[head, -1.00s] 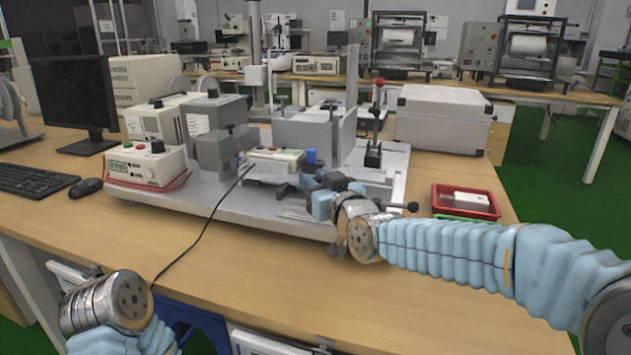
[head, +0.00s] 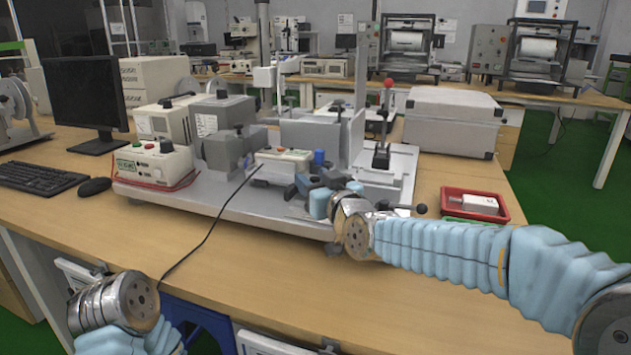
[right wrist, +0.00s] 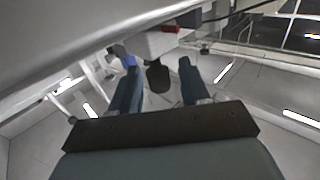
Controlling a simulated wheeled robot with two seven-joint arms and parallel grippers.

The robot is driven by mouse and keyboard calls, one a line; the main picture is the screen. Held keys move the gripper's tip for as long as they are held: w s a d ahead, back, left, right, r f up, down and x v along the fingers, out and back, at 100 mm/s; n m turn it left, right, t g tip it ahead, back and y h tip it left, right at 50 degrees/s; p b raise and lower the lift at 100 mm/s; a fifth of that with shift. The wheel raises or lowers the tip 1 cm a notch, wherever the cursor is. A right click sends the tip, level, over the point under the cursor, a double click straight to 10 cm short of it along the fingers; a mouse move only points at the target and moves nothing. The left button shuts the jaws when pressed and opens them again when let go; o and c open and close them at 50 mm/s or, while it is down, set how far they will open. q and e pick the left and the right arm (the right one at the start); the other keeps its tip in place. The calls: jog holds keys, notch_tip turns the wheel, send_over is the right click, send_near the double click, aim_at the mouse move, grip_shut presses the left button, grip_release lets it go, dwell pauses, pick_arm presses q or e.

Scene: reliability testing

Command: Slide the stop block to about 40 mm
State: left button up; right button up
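A grey test rig on a flat base plate (head: 260,213) stands on the wooden bench. My right gripper (head: 302,186) is at the rig's front, just below the control box. In the right wrist view, its two dark blue fingers (right wrist: 159,66) are apart, with a dark rounded knob (right wrist: 158,77) showing between or just beyond them. I cannot tell contact, or which part is the stop block; no scale is readable. My left wrist shows at lower left, its gripper out of view.
A red-knobbed lever (head: 384,125) stands on the rig's right side. A red tray (head: 452,197) with a white box is to the right. A monitor (head: 82,95) and keyboard (head: 40,178) are at left.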

jog(key=b+v, duration=0.1)
jog(key=v, duration=1.3)
jog(key=shift+w, duration=0.1)
